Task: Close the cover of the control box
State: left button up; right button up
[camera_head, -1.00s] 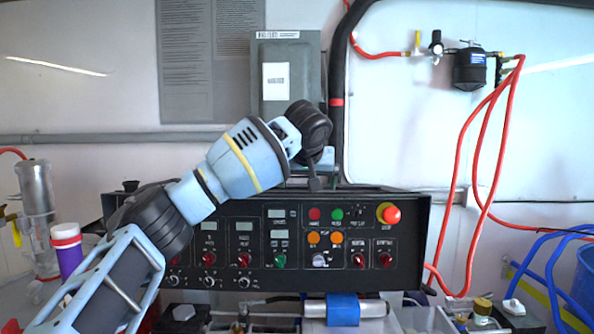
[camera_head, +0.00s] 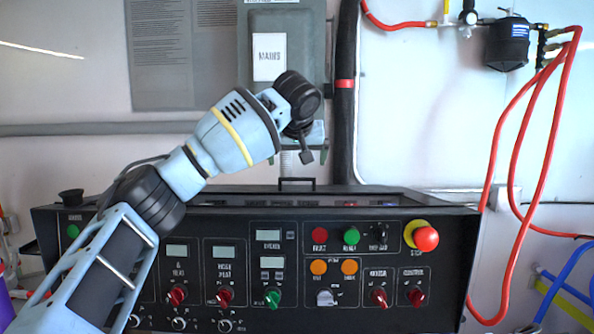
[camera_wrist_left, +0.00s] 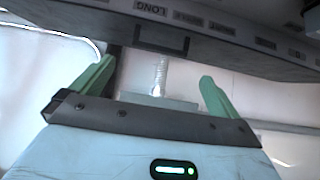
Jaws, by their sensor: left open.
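The control box (camera_head: 450,270) is a wide black panel box with switches, lamps and a red stop button. A dark handle (camera_head: 297,182) stands at the rear of its top, probably on the cover; how far the cover is open I cannot tell. In the left wrist view a dark labelled panel (camera_wrist_left: 230,30) crosses the top, with the handle (camera_wrist_left: 162,40) on it. My left gripper (camera_wrist_left: 158,70) is open and empty, its green fingers just short of the handle. In the head view my left gripper (camera_head: 305,155) is above and behind the box, partly hidden by my wrist.
A grey wall box (camera_head: 280,20) hangs behind my gripper, beside a thick black pipe (camera_head: 343,120). Red hoses (camera_head: 548,150) and a dark filter unit (camera_head: 506,42) are at the right. Blue tubing (camera_head: 570,265) is at lower right. The wall between pipe and hoses is clear.

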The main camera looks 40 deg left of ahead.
pick_arm(q)
jog(key=shift+r, duration=0.2)
jog(key=shift+f, duration=0.1)
send_over(297, 192)
jog(key=shift+f, duration=2.65)
jog(key=c, duration=1.1)
